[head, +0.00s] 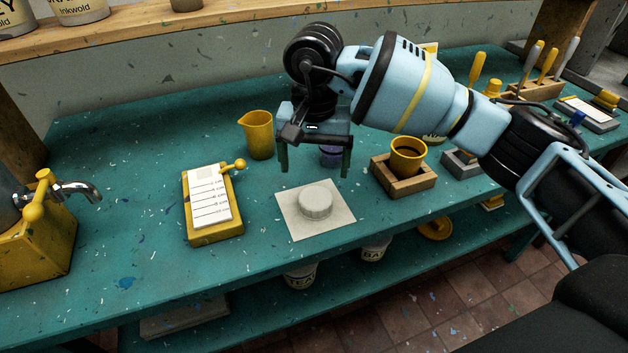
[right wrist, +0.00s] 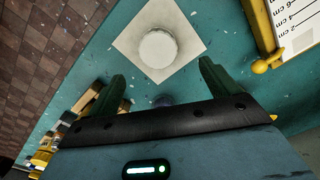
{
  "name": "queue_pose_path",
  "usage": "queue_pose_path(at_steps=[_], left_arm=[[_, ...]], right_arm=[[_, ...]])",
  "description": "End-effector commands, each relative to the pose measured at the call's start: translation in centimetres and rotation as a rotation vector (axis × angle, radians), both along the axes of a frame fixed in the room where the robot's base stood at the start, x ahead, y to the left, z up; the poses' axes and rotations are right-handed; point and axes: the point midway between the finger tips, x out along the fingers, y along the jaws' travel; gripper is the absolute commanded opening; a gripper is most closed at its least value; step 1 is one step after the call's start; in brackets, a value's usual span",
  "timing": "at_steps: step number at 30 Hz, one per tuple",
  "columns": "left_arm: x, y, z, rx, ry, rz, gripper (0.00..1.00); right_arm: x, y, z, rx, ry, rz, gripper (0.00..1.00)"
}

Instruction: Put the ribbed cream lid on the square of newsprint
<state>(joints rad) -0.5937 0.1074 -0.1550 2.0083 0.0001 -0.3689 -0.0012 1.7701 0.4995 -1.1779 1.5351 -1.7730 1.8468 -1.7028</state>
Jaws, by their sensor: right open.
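The ribbed cream lid (head: 316,201) lies flat on the square of newsprint (head: 290,222), near its middle, on the teal bench. In the right wrist view the lid (right wrist: 158,50) and the pale newsprint (right wrist: 131,43) show beyond the fingertips. My right gripper (head: 314,172) is open and empty, fingers pointing down, above and behind the lid and apart from it. It also shows in the right wrist view (right wrist: 161,68). My left gripper is not in view.
A yellow clipboard block (head: 215,236) stands left of the newsprint. A yellow jug (head: 257,135) and a purple item (head: 330,157) are behind. A wooden tray (head: 403,185) with a yellow cup (head: 408,156) stands right. The bench's front edge is close to the newsprint.

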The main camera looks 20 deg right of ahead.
Motion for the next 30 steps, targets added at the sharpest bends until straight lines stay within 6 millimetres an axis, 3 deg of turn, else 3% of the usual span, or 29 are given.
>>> queue_pose_path(at_steps=[3,9,30], left_arm=[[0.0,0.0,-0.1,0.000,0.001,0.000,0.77],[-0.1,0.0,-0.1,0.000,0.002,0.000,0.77],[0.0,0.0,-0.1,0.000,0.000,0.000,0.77]], right_arm=[[0.1,0.0,1.9,0.001,-0.003,0.000,0.87],[0.0,0.0,3.5,0.000,-0.001,0.000,0.87],[0.0,0.0,3.6,0.000,0.000,0.000,0.87]])
